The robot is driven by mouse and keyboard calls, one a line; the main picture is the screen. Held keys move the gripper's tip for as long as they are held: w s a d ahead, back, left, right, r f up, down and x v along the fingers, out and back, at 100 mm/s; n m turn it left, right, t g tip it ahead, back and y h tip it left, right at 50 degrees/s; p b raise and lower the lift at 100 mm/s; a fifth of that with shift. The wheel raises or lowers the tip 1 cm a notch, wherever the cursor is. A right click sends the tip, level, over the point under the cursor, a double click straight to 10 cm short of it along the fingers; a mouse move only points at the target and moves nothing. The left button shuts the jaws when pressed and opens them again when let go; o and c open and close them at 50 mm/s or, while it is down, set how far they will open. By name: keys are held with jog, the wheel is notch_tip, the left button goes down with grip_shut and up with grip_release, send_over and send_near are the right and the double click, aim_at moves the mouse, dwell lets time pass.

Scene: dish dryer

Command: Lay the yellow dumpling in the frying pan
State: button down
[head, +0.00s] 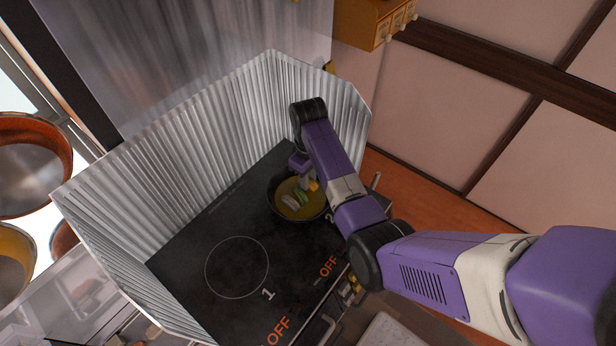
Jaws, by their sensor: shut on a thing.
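The frying pan (283,213) is dark with a yellowish-brown inside and sits on the far right part of the black stove top. A green piece (301,197) and a pale greyish piece (290,201) lie in it. My gripper (311,184) points down over the pan's right side. It is shut on a small yellow thing, which looks like the yellow dumpling (314,186). The dumpling is at or just above the pan's inside; I cannot tell whether it touches. My arm hides the pan's right edge and part of the gripper.
A ribbed metal splash guard (200,150) stands around the back and sides of the stove. The stove's burner ring marked 1 (237,267) is empty. Hanging pans (30,165) are at the left. A small wooden drawer box (375,22) is at the top.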

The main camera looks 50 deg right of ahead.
jog(key=shift+f, duration=0.3)
jog(key=c, duration=1.2)
grip_release()
jog(key=shift+o, duration=0.2)
jog(key=shift+r, duration=0.15)
